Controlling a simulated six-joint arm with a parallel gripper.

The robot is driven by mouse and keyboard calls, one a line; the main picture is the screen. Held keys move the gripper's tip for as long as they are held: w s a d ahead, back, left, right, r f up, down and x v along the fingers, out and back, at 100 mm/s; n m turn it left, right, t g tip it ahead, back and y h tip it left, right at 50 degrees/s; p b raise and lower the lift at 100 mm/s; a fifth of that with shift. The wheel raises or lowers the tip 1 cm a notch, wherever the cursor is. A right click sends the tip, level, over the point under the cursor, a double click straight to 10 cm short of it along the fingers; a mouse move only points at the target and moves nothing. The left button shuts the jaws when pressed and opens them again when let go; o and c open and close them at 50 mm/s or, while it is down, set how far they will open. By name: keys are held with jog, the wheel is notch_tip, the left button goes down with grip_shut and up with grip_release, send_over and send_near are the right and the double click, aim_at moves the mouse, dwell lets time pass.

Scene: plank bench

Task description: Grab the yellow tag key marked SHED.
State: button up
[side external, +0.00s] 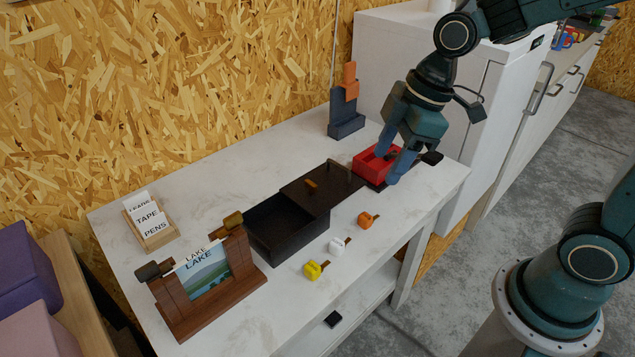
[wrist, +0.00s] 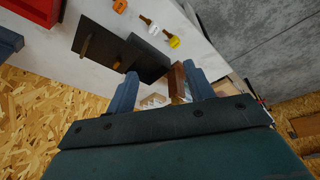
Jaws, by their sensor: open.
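The yellow tag key (side external: 315,269) lies on the white bench top, in front of the dark box. It also shows in the wrist view (wrist: 174,42) with a dark key part. Its marking is too small to read. A white tag key (side external: 338,245) and an orange tag key (side external: 367,219) lie in a row with it, toward the back right. My gripper (side external: 387,168) is open and empty, over or beside the red box at the bench's far right, well away from the yellow tag. In the wrist view, both fingers (wrist: 160,73) point toward the bench with nothing held between them.
A dark open box (side external: 287,238) with a handled lid panel (side external: 325,186) stands behind the tags. The red box (side external: 367,165) is by my gripper. A wooden picture stand (side external: 178,305), a card holder (side external: 157,240) and a blue stand (side external: 344,125) are also on the bench.

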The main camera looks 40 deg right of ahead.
jog(key=w+a+f+n+g+y, duration=0.1)
jog(key=w+a+f+n, duration=0.1)
jog(key=f, duration=0.3)
jog(key=w+a+f+n+g+y, duration=0.1)
jog(key=w+a+f+n, duration=0.2)
jog(key=a+f+n, duration=0.1)
notch_tip(320, 180, down, 2)
jog(key=shift+w+f+n+g, duration=0.15)
jog(key=shift+w+n+g, duration=0.2)
jog(key=shift+n, duration=0.25)
jog(key=shift+f, duration=0.1)
send_over(316, 264)
jog(key=d, duration=0.2)
notch_tip(316, 264, down, 7)
jog(key=shift+s+f, duration=0.1)
jog(key=shift+f, duration=0.25)
jog(key=shift+x, duration=2.6)
